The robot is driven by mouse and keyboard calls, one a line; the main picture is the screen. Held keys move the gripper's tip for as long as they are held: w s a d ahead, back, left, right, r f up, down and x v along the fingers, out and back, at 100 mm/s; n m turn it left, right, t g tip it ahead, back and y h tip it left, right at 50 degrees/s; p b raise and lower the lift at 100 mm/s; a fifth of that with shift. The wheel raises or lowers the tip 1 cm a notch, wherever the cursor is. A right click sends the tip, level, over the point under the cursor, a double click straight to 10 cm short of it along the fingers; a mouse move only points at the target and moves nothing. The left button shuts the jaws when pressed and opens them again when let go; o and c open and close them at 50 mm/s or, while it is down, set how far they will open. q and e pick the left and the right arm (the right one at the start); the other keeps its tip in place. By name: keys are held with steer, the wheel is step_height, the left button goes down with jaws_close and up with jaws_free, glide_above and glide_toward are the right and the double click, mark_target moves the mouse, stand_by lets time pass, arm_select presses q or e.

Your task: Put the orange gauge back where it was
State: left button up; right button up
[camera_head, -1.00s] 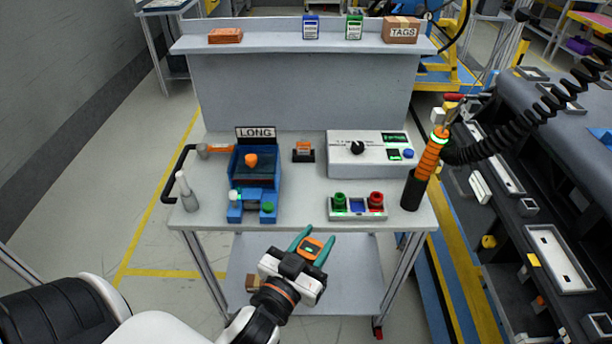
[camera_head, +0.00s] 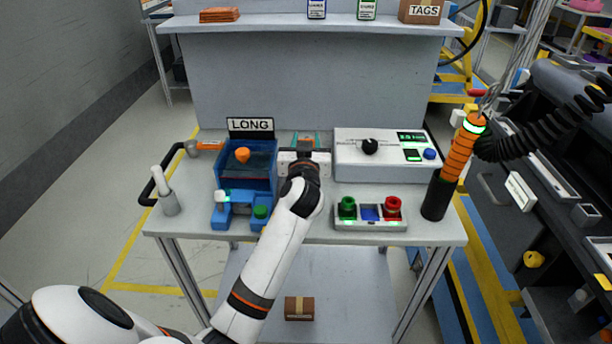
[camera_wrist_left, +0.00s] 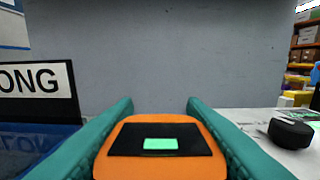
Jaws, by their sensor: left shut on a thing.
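The orange gauge (camera_wrist_left: 160,165), with a black face and a small green display, sits between the teal fingers of my left gripper (camera_wrist_left: 160,130) in the left wrist view. In the head view my left gripper (camera_head: 306,140) is over the back of the bench, between the blue LONG fixture (camera_head: 245,165) and the white knob box (camera_head: 385,163). The small dark stand with an orange part, seen earlier in that gap, is hidden behind my gripper. My right gripper is not in view.
On the bench (camera_head: 300,232) a red, blue and green button box (camera_head: 370,216) stands in front. A back panel (camera_head: 300,85) rises behind my gripper.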

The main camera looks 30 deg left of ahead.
arm_select(q)
step_height(320, 180, down, 6)
steer(key=shift+r+b, duration=0.2)
steer(key=shift+b, duration=0.15)
steer(key=shift+f, duration=0.3)
steer(key=shift+f, duration=0.15)
steer(key=o, duration=1.1)
